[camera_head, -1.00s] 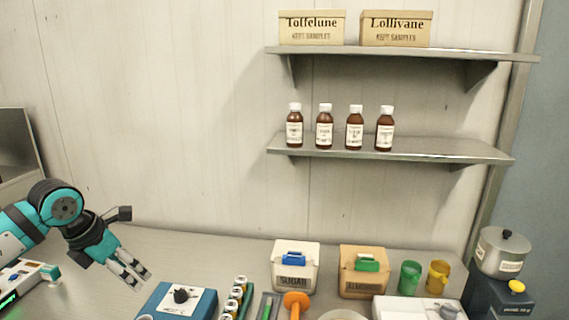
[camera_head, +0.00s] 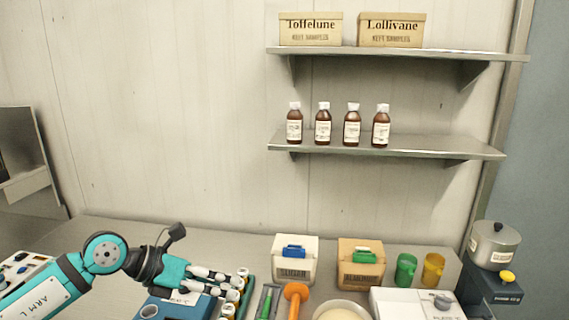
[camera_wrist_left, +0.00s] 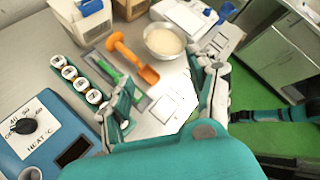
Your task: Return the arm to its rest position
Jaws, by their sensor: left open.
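My left arm comes in low from the left in the head view. Its teal and black gripper (camera_head: 222,281) points right, above the counter beside the blue heater box (camera_head: 168,308) and in front of a row of small vials (camera_head: 240,285). In the left wrist view the two fingers of the gripper (camera_wrist_left: 165,100) stand wide apart with nothing between them; below lie a bare counter and a pale card (camera_wrist_left: 170,108).
An orange scoop (camera_head: 294,292), a bowl of pale powder (camera_head: 342,312), a sugar box (camera_head: 295,268) and an almonds box (camera_head: 360,272) stand right of the gripper. Green (camera_head: 406,268) and yellow (camera_head: 433,270) cups are further right. Shelves (camera_head: 390,147) hold bottles.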

